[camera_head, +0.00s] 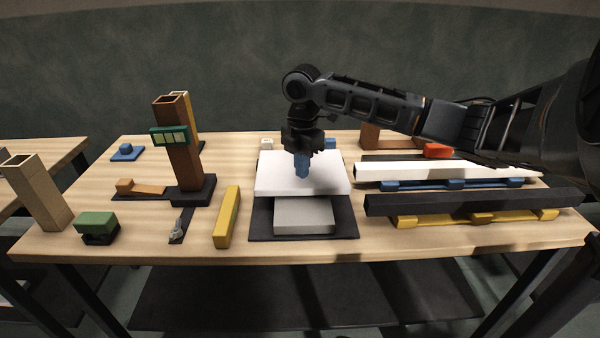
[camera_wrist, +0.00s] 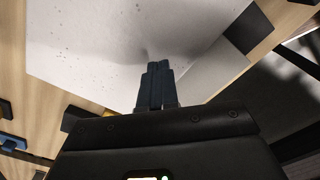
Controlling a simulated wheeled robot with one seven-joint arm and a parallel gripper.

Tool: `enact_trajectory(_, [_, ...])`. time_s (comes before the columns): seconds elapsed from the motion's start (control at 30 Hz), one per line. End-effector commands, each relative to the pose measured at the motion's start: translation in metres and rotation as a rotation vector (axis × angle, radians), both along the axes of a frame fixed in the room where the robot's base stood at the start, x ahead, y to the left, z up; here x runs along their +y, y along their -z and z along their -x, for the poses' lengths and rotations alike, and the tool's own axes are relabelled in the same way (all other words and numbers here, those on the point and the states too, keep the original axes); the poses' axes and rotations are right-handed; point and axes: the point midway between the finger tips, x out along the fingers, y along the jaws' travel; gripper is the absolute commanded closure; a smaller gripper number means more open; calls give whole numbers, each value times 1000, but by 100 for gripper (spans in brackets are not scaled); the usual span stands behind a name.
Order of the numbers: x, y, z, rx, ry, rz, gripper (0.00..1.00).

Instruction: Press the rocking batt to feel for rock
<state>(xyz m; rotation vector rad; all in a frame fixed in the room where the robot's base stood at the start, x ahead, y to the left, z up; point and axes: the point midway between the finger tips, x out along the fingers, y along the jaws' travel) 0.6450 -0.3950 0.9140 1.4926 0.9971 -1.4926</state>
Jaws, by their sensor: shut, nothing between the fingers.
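The white batt (camera_head: 270,180) lies near the middle of the table, above the far part of a dark mat (camera_head: 258,224). In the wrist view the batt (camera_wrist: 85,60) fills much of the upper picture as a pale, speckled slab. My gripper (camera_head: 302,176) points down over the batt, with its blue fingers together and empty. In the wrist view the fingertips (camera_wrist: 157,68) show against the batt's surface, at or very near it. I cannot tell for sure whether they touch. What supports the batt underneath is hidden.
A grey block (camera_head: 304,215) sits on the mat before the batt. To the right lie a white beam (camera_head: 400,174) and a black beam (camera_head: 460,203) on supports. To the left stand a brown post (camera_head: 180,150), a yellow bar (camera_head: 228,216) and a green-topped block (camera_head: 97,224).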

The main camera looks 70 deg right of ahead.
Motion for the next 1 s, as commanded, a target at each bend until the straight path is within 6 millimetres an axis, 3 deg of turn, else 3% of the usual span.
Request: enact_trajectory(1.0, [0,9,0,0,0,0,100])
